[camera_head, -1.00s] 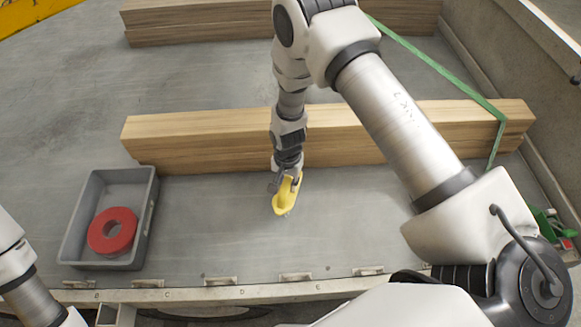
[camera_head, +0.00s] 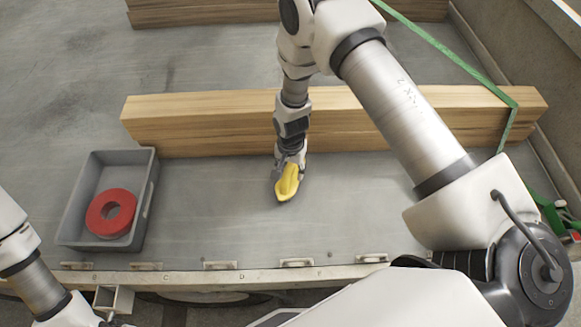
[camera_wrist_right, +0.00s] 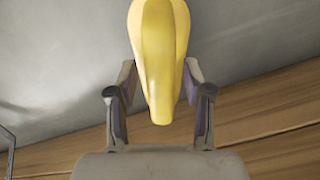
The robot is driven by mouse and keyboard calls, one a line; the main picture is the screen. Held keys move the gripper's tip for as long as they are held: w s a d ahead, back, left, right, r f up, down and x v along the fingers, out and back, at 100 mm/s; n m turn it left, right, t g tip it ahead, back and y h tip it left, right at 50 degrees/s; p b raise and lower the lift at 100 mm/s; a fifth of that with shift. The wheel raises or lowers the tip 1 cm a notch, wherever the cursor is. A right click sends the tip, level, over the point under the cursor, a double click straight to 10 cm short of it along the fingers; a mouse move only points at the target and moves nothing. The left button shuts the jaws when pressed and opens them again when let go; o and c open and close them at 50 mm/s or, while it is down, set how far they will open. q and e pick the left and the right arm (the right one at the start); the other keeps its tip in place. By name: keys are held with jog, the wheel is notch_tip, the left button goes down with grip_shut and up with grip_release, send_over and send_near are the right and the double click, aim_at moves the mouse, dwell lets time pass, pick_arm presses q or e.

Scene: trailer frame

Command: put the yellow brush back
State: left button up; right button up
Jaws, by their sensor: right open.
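The yellow brush (camera_head: 287,184) is on or just above the grey trailer floor, in front of the nearer wooden beam. My right gripper (camera_head: 288,168) is over it, pointing down. In the right wrist view the brush (camera_wrist_right: 158,45) is between the two spread fingers of my right gripper (camera_wrist_right: 158,82), one on each side. The fingers look open, with a gap beside the brush; I cannot tell whether either touches it. Part of my left arm shows at the lower left of the head view, but its gripper is out of view.
A grey crate (camera_head: 150,195) with a red ring (camera_head: 97,218) in it stands at the left. The long wooden beam (camera_head: 200,120) lies behind the brush, with a green strap (camera_head: 450,62) over its right part. The trailer's front edge (camera_head: 190,278) is nearer me. Floor between crate and brush is clear.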

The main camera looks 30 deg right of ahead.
notch_tip(320, 180, up, 12)
jog(key=b, duration=0.2)
jog(key=s+f+n, duration=0.1)
jog(key=s+f, duration=0.2)
jog(key=s, duration=0.1)
jog(key=s+f+n, duration=0.2)
jog(key=s+f, duration=0.2)
jog(key=s+f+n, duration=0.1)
jog(key=s+f, duration=0.3)
jog(key=shift+s+f, duration=0.15)
jog(key=shift+f, duration=0.05)
jog(key=s+f+n, duration=0.1)
jog(key=s, duration=0.3)
jog(key=s+f+n, duration=0.1)
jog(key=s+n, duration=0.1)
jog(key=s, duration=0.2)
jog(key=s+f+n, duration=0.1)
jog(key=s, duration=0.3)
jog(key=shift+d+f+n, duration=0.15)
jog(key=shift+f+n, duration=0.25)
jog(key=shift+s, duration=0.35)
jog(key=shift+w, duration=0.1)
jog(key=shift+w, duration=0.1)
